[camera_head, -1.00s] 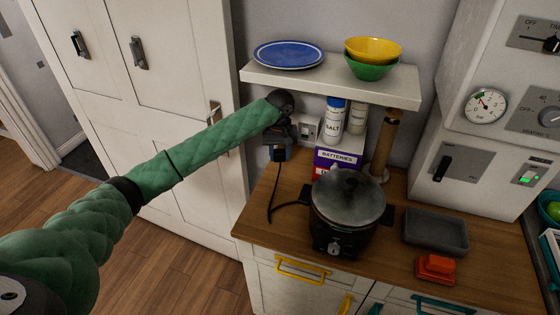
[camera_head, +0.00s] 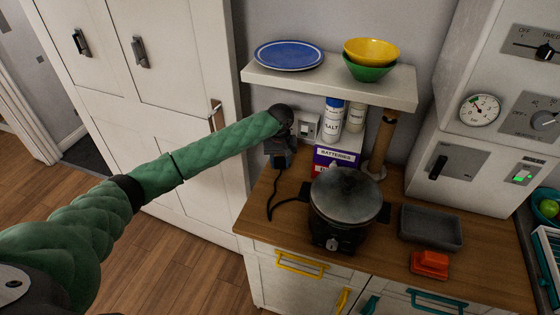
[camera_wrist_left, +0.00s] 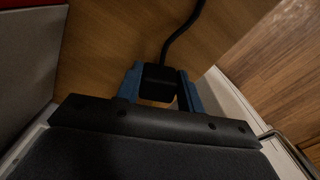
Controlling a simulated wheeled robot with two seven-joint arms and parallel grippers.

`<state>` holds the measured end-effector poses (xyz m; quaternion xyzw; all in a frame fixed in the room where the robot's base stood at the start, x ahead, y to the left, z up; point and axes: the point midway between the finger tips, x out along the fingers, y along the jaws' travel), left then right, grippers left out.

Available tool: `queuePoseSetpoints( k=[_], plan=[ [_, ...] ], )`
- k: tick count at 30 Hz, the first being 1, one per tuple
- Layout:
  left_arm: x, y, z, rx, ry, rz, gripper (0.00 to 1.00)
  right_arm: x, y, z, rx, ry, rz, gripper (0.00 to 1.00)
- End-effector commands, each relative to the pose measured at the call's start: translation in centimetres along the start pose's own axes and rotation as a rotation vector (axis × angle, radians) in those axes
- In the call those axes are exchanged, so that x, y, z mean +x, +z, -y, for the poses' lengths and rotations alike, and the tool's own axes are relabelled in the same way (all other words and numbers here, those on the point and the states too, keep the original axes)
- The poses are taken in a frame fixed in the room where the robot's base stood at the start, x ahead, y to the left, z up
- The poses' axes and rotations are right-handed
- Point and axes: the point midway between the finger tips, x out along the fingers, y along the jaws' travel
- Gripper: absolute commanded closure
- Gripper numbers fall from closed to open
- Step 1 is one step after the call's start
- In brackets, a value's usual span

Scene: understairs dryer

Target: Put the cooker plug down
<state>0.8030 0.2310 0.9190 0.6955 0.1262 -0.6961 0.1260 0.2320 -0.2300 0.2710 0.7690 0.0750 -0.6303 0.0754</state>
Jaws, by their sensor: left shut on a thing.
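My left gripper (camera_head: 282,160) is above the left end of the wooden counter, under the wall shelf and in front of the wall socket. In the left wrist view my left gripper (camera_wrist_left: 160,90) has its blue fingers shut on the black cooker plug (camera_wrist_left: 157,82). The plug's black cord (camera_wrist_left: 183,35) runs away over the wood. In the head view the cord (camera_head: 270,198) hangs down to the counter and leads to the black cooker (camera_head: 335,235) with its grey lid. The plug is mostly hidden by the gripper in the head view. My right gripper is not in view.
The wall socket (camera_head: 307,126) is beside a batteries box (camera_head: 334,158) with a salt tub (camera_head: 333,118) on it. The shelf (camera_head: 330,82) overhangs this area. A grey tray (camera_head: 430,228) and an orange sponge (camera_head: 430,263) lie right of the cooker.

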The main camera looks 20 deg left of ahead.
Motion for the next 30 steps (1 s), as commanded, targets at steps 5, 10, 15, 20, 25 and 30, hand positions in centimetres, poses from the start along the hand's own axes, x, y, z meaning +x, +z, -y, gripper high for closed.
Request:
queuePoseSetpoints(
  k=[5,10,15,20,25,30],
  plan=[
    [0.2,0.0,0.0,0.000,0.000,0.001,0.60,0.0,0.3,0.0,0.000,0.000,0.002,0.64],
    [0.2,0.0,0.0,0.000,0.000,0.000,0.41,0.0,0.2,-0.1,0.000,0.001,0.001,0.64],
    [0.2,0.0,0.0,0.000,0.000,0.000,0.41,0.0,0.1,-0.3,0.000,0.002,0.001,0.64],
    [-0.3,-0.1,0.0,0.000,0.001,-0.001,0.41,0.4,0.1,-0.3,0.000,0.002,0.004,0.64],
    [-2.5,0.0,0.0,0.000,0.001,-0.002,0.41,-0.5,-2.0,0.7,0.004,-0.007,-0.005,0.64],
    [-4.9,-0.1,-0.1,0.000,0.002,-0.002,0.41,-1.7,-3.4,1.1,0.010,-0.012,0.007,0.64]
  ],
)
